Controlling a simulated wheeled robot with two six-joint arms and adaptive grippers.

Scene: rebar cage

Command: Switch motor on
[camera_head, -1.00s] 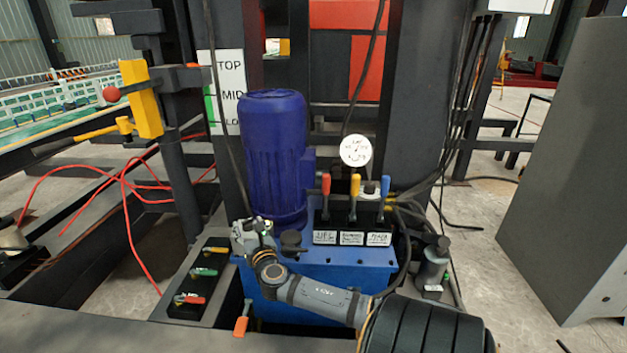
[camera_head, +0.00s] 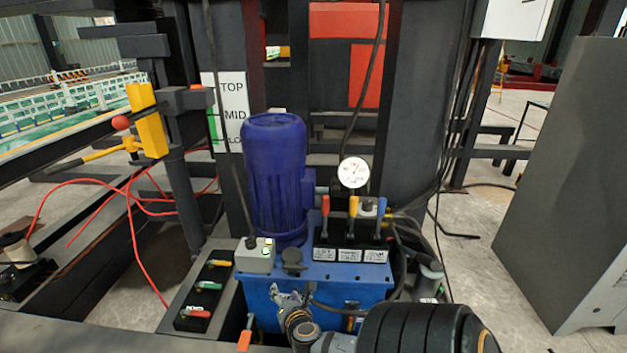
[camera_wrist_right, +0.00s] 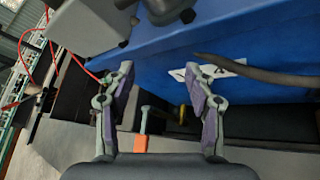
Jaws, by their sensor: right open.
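The blue motor (camera_head: 276,180) stands upright on the blue tank (camera_head: 265,290). A small grey switch box (camera_head: 255,256) with pale round buttons on its right side sits at the motor's lower left. My right gripper (camera_head: 290,297) is low in front of the tank, below and to the right of the switch box and apart from it. In the right wrist view my right gripper (camera_wrist_right: 158,68) is open and empty, its fingers facing the tank's blue side. A grey box (camera_wrist_right: 88,22), seemingly the switch box, shows at that view's upper left. My left gripper is out of view.
Three levers (camera_head: 351,207) and a round gauge (camera_head: 354,172) stand right of the motor. A panel with small coloured levers (camera_head: 207,286) lies left of the tank. A dark hose (camera_wrist_right: 265,75) crosses before the tank. A grey cabinet (camera_head: 575,180) stands far right.

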